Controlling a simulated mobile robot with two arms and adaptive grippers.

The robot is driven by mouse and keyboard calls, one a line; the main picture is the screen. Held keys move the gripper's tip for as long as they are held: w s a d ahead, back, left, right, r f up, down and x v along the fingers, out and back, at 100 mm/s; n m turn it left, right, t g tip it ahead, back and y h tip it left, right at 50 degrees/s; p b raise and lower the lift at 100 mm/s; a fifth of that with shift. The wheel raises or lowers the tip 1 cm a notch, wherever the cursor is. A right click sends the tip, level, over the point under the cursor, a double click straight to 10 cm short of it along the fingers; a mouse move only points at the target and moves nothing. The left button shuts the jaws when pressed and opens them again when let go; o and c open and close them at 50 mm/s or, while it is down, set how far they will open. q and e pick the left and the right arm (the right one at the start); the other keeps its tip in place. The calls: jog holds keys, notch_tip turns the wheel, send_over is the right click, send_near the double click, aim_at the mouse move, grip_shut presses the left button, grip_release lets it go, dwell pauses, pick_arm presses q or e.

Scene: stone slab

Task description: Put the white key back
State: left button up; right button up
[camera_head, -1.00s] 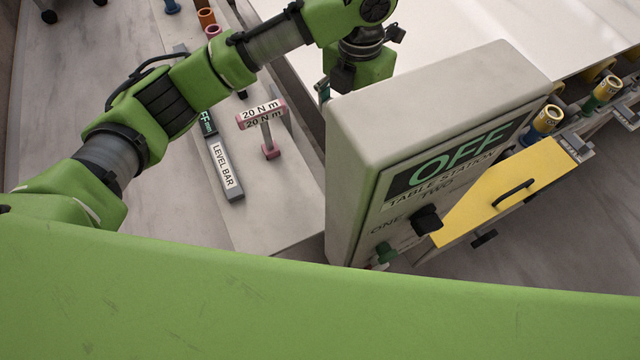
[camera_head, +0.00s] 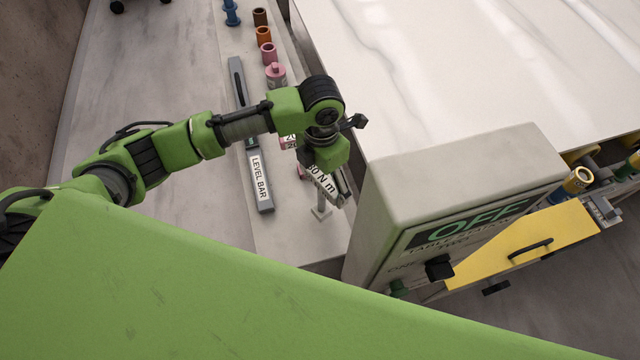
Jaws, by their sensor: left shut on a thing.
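The white key (camera_head: 326,190) is a T-shaped tool with an "N m" label on its crossbar. The first digit of its number is partly hidden. My left gripper (camera_head: 325,172) comes down from above and is shut on the crossbar. The key hangs roughly upright, its shaft pointing down over the pale ledge; I cannot tell whether its foot touches. The pink 20 N m key (camera_head: 289,142) stands just behind, mostly hidden by my left arm. My right gripper is not in view.
The grey control box (camera_head: 460,190) marked OFF stands close to the right of the held key. The level bar (camera_head: 260,180) lies to the left on the ledge. Several coloured cylinders stand farther back, including an orange one (camera_head: 264,37). The white slab (camera_head: 450,70) is beyond.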

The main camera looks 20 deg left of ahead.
aim_at(322, 197)
pick_arm(q)
jog(key=f, duration=0.1)
jog(key=f+p, duration=0.2)
jog(key=shift+s+a+f, duration=0.1)
jog(key=shift+a, duration=0.2)
jog(key=shift+f, duration=0.3)
jog(key=o, duration=2)
jog(key=shift+c, duration=0.2)
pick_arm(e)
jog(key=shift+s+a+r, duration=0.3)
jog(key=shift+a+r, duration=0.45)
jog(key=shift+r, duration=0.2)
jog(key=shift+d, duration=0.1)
